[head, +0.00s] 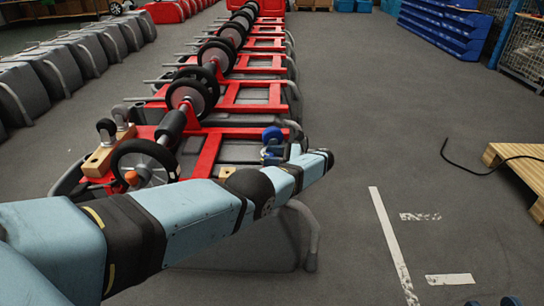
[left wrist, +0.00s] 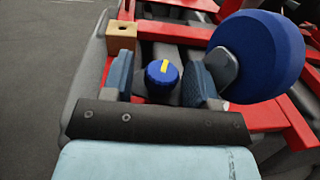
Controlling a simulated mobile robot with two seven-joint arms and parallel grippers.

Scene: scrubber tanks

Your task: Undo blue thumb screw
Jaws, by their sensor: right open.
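The blue thumb screw (left wrist: 162,76) has a yellow stripe on its top. In the left wrist view it sits between the two blue-grey fingers of my left gripper (left wrist: 160,80). A gap shows on its left side; on its right the finger is very close, and I cannot tell whether it touches. In the head view my left gripper (head: 274,152) is down at the right end of the nearest red frame, and I cannot pick out the screw there. The dark blue fingertips of my right gripper (head: 496,301) just show, apart, at the bottom right edge.
A large blue wheel (left wrist: 262,52) stands close beside the right finger. A small wooden block (left wrist: 121,36) is near the left finger. Red frames (head: 252,93) with black wheels run back in a row.

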